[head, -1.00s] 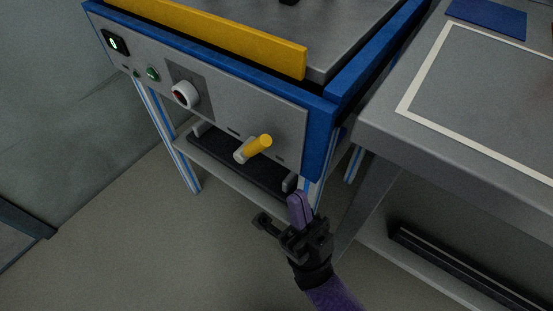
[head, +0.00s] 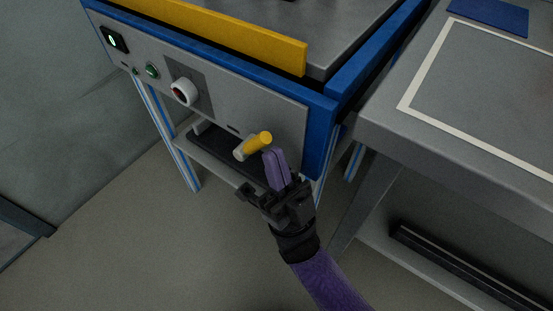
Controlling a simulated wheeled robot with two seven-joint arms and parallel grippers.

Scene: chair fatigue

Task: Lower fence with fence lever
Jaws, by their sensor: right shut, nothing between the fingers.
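The fence lever (head: 257,142) is a yellow handle on a pale stub, sticking out of the machine's grey front panel and pointing up to the right. The yellow fence (head: 205,33) is a long bar along the front top edge of the machine, standing above the blue frame. My right gripper (head: 274,160) is shut and empty, with its purple fingers just below and right of the lever's handle. The fingertips look very close to the handle; I cannot tell whether they touch it. My left gripper is not in view.
A grey table (head: 385,128) stands close on the right. A dark shelf (head: 222,156) lies under the panel. The floor at left is clear.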

